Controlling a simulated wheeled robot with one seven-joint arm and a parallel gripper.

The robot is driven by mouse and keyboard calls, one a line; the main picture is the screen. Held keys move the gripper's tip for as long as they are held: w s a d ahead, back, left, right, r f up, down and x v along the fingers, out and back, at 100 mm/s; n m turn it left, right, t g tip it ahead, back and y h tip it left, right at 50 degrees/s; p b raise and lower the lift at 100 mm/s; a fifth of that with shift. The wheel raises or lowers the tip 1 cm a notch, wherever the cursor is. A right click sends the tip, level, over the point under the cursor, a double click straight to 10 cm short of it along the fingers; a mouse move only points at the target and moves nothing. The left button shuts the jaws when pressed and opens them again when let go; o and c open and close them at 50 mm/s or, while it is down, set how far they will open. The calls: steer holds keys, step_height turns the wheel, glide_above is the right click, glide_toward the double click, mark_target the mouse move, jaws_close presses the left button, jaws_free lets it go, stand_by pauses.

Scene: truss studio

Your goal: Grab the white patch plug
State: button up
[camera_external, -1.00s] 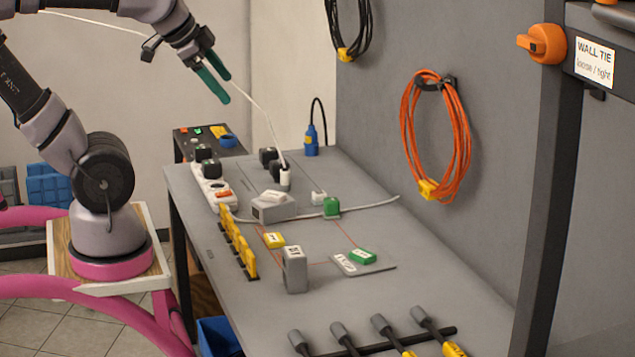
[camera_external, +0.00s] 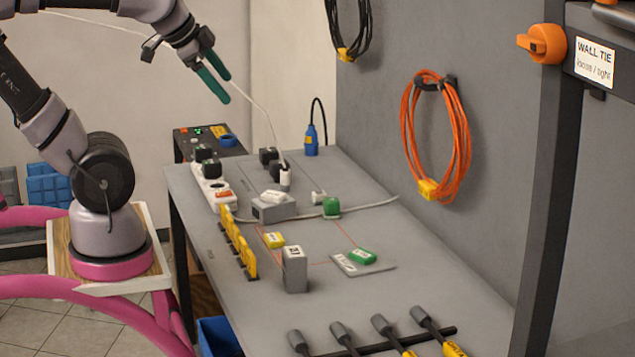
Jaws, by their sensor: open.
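My gripper (camera_external: 217,84) has green fingers and is open. It hangs in the air at the upper left, above and behind the far end of the grey bench, with nothing between its fingers. Several small white pieces are on the bench, and I cannot tell for certain which is the white patch plug. A white upright plug (camera_external: 285,178) stands by the black plugs, with a thin white cable rising from its top. A small white plug-like block (camera_external: 318,197) lies to its right. Another white piece (camera_external: 272,196) rests on a grey box (camera_external: 273,209).
A white power strip (camera_external: 213,187) with black plugs lies at the bench's left edge. A row of yellow clips (camera_external: 238,243), a grey labelled block (camera_external: 295,268) and a green block (camera_external: 332,207) stand on the bench (camera_external: 345,298). Coiled orange cable (camera_external: 437,135) hangs on the wall.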

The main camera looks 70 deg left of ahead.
steer(key=shift+c, duration=0.9)
